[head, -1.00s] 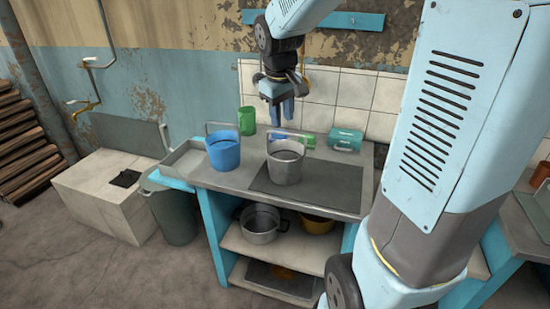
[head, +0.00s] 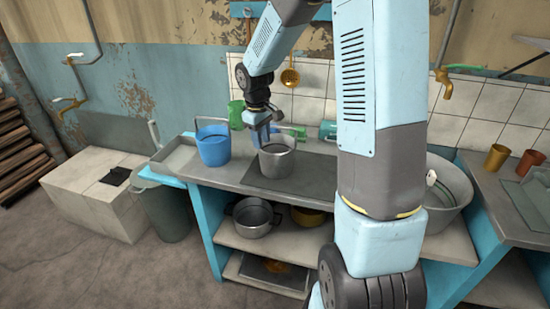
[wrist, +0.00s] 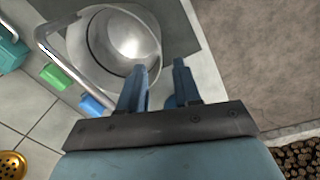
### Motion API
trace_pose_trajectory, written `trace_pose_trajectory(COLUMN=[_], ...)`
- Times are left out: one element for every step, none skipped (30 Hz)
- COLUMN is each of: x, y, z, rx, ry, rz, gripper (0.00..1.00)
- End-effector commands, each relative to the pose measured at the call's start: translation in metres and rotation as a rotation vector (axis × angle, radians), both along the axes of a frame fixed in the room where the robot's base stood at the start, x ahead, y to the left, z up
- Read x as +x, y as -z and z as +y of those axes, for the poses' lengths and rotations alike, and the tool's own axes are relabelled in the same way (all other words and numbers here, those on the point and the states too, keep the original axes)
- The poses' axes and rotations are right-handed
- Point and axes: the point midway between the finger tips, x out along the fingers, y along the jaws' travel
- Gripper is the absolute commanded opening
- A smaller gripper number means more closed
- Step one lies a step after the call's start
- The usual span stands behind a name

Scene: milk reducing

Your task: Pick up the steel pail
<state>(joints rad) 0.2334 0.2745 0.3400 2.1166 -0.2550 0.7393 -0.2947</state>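The steel pail (head: 276,163) stands upright on the dark mat on the counter, to the right of a blue bucket (head: 213,149). In the wrist view the pail (wrist: 95,62) is seen from above, with its raised bar handle on the left side. My gripper (head: 263,141) is at the pail's back left rim in the head view.
A green mug (head: 236,115) stands behind the blue bucket. Green and blue blocks (wrist: 57,76) lie beside the pail. A teal item (head: 328,130) is at the back. A grey basin (head: 447,219) stands right, beyond my arm. The mat (head: 310,178) right of the pail is clear.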

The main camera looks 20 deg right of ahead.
Motion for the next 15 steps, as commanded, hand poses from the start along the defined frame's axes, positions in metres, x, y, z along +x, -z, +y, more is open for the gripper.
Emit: trace_pose_trajectory(x=[0.000,0.000,0.000,0.000,0.000,0.001,0.001,0.001,0.001,0.001,0.001,0.001,0.001,0.001,0.001], y=[0.008,0.012,0.016,0.018,0.020,0.022,0.024,0.025,0.026,0.028,0.030,0.035,0.038,0.043,0.049], z=[-0.001,-0.001,-0.001,-0.002,-0.002,-0.002,-0.002,-0.002,-0.003,-0.003,-0.004,-0.005,-0.006,-0.007,-0.009], rx=[0.000,0.000,0.001,0.000,0.000,0.000,0.000,0.000,0.000,0.000,0.000,0.001,0.001,0.001,0.000], ry=[0.000,0.001,0.001,0.001,0.001,0.001,0.001,0.001,0.001,0.001,0.002,0.002,0.002,0.002,0.002], rz=[0.005,0.004,0.003,0.002,0.002,0.002,0.001,0.001,0.001,0.001,0.001,0.003,0.003,0.003,0.003], gripper=[0.33,0.33,0.33,0.33,0.33,0.33,0.33,0.33,0.33,0.33,0.33,0.33,0.33,0.33,0.33])
